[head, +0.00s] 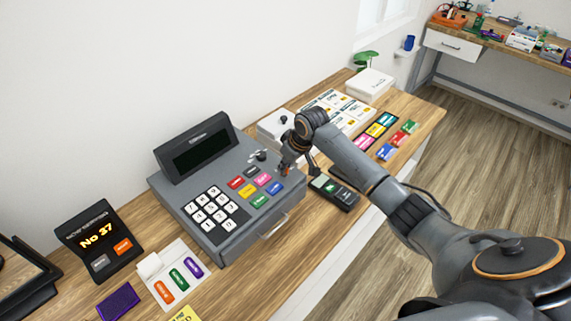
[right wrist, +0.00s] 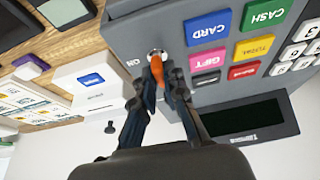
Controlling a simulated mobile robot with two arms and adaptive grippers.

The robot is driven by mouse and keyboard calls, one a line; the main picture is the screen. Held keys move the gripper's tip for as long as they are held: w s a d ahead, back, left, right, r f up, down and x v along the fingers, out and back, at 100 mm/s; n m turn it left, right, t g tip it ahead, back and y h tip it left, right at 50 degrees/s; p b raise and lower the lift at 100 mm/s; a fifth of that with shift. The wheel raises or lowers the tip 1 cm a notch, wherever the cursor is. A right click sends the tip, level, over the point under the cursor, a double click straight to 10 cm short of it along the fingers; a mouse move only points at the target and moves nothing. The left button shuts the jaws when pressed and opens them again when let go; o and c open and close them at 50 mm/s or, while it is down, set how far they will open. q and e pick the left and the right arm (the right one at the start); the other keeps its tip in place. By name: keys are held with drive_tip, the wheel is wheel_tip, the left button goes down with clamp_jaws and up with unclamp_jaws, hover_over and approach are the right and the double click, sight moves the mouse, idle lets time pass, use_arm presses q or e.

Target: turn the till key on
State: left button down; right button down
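The grey till (head: 215,240) stands on the wooden counter, and its tilted screen (head: 203,152) is dark. The till key (right wrist: 157,70) has an orange head and sits in a round silver lock (right wrist: 157,53) in the till's top, beside an "ON" label (right wrist: 133,63). My right gripper (right wrist: 161,82) is at the lock, with its fingertips closed on either side of the orange head. In the head view my right gripper (head: 290,160) is over the till's right back corner and mostly hides the key. My left gripper is in neither view.
A card reader (head: 334,191) lies right of the till, close to my right arm. A white box (head: 275,127) with a black knob stands behind the gripper. A "No 37" display (head: 97,238) and a white button panel (head: 172,280) stand left of the till.

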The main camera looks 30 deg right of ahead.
idle(0.4)
drive_tip(key=m+h, duration=0.1)
drive_tip(key=m, duration=0.3)
drive_tip(key=shift+a+m+h, duration=0.2)
drive_tip(key=shift+m+h, duration=0.1)
drive_tip(key=shift+h, duration=0.1)
drive_tip(key=m, duration=0.2)
drive_tip(key=m+h, duration=0.1)
drive_tip(key=m, duration=0.1)
drive_tip(key=shift+a+m+h, duration=0.15)
drive_tip(key=shift+m+h, duration=0.15)
drive_tip(key=m, duration=0.2)
drive_tip(key=m+g+h, duration=0.1)
drive_tip(key=m, duration=0.1)
drive_tip(key=shift+w+a+m, duration=0.1)
drive_tip(key=shift+w+m, duration=0.05)
drive_tip(key=shift+m, duration=0.15)
drive_tip(key=shift+m+g+h, duration=0.7)
drive_tip(key=shift+m+g, duration=0.2)
drive_tip(key=shift+m, duration=1.3)
drive_tip(key=c, duration=1.4)
unclamp_jaws()
